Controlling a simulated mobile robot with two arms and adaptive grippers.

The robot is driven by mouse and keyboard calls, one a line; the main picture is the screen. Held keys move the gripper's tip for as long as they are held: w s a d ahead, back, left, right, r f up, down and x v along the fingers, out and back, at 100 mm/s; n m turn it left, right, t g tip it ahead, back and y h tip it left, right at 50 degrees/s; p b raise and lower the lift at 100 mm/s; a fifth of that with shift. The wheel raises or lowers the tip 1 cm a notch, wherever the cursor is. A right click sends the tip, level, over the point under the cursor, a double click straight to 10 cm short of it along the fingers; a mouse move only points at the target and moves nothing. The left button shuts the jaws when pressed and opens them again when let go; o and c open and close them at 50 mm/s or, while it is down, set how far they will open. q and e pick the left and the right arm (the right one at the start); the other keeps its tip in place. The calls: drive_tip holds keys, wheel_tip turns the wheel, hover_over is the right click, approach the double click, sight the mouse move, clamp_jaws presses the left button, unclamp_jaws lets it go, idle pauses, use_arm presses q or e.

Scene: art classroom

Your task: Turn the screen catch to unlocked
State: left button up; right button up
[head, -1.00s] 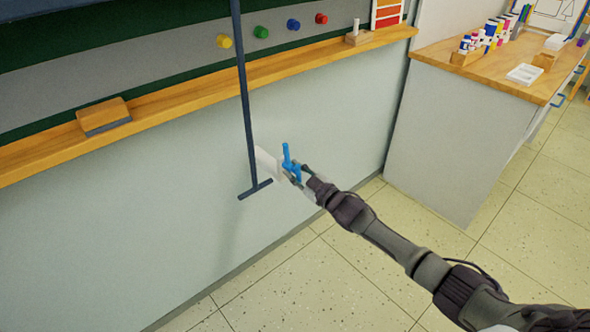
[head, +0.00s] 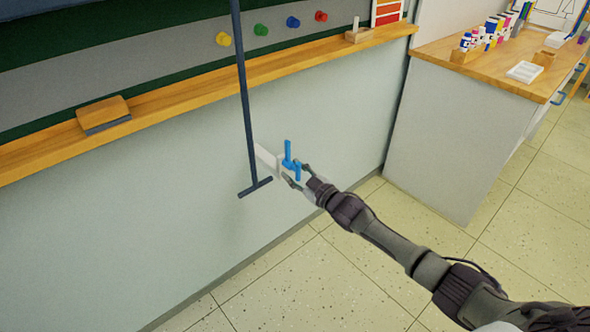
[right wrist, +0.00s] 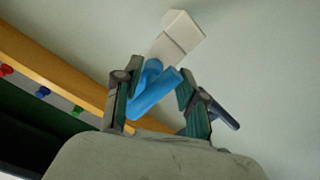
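The screen catch is a bright blue lever (head: 288,152) on a pale mount (head: 266,160). The mount stands by the lower end of a dark vertical bar (head: 247,110). The blue lever's upper arm points up in the head view. My right gripper (head: 297,175) is at the lever with its fingers spread. In the right wrist view, the blue lever (right wrist: 155,92) lies between the two parted fingers (right wrist: 160,100), and the white mount (right wrist: 177,38) is beyond it. I cannot tell whether a finger touches the lever. My left gripper is not in view.
A wooden ledge (head: 190,93) with an eraser (head: 103,112) runs along the board above. Coloured magnets sit on the board. A cabinet (head: 455,140) with paint bottles stands at the right. The tiled floor (head: 340,280) below is clear.

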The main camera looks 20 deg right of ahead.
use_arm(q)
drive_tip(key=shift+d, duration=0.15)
use_arm(e)
drive_tip(key=shift+d+r, duration=0.1)
drive_tip(key=shift+r, duration=0.1)
drive_tip(key=v, duration=1.2)
drive_tip(key=shift+f, duration=0.2)
